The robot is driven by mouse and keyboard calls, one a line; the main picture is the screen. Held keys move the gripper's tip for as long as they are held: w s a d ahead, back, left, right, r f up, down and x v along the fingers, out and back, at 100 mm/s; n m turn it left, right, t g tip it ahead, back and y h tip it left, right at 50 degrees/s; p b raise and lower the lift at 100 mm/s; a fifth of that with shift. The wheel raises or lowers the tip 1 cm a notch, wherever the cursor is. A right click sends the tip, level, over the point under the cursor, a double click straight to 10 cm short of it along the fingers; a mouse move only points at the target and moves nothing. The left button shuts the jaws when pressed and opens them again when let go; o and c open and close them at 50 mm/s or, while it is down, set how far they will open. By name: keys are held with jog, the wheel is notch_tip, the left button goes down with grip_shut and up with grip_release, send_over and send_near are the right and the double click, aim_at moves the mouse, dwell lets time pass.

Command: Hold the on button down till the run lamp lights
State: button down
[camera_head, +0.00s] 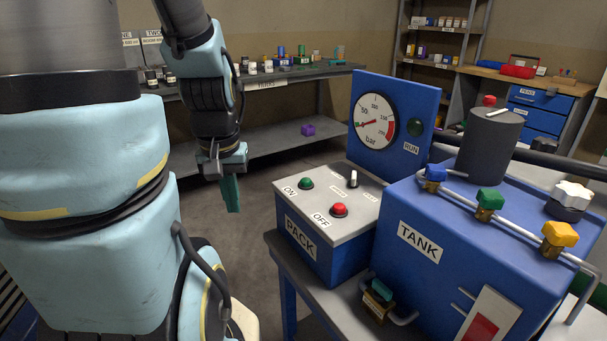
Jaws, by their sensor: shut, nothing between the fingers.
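The green ON button (306,183) sits on the sloped grey top of the blue PACK box (329,259). The red OFF button (339,210) is in front and to the right of it, and a small toggle switch (353,179) stands behind. The gauge (374,121) needle points to the low end at left. My gripper (232,195) hangs fingers down, left of the PACK box, shut and empty, apart from the ON button.
The blue TANK (418,267) stands right of the box, with blue, green and yellow valve knobs along a pipe and a dark cylinder (488,146) behind. Both units rest on a grey table (297,272). A shelf bench (290,77) with small jars runs behind. Floor shows left of the table.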

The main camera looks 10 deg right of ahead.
notch_tip(320, 180, up, 8)
jog(key=m+t+y+p, duration=0.6)
jog(key=m, duration=1.2)
send_over(310, 183)
jog(key=shift+w+d+r, duration=0.1)
jog(key=shift+r, duration=0.1)
jog(key=shift+f, duration=0.2)
notch_tip(310, 183, down, 9)
jog(key=b, duration=0.6)
jog(key=shift+r+b, duration=0.2)
jog(key=shift+b, duration=0.15)
jog(key=shift+f, duration=0.1)
jog(key=shift+f+b, duration=0.3)
jog(key=shift+b, duration=0.2)
jog(key=shift+f+b, duration=0.45)
jog(key=shift+f, duration=0.05)
dwell(1.0)
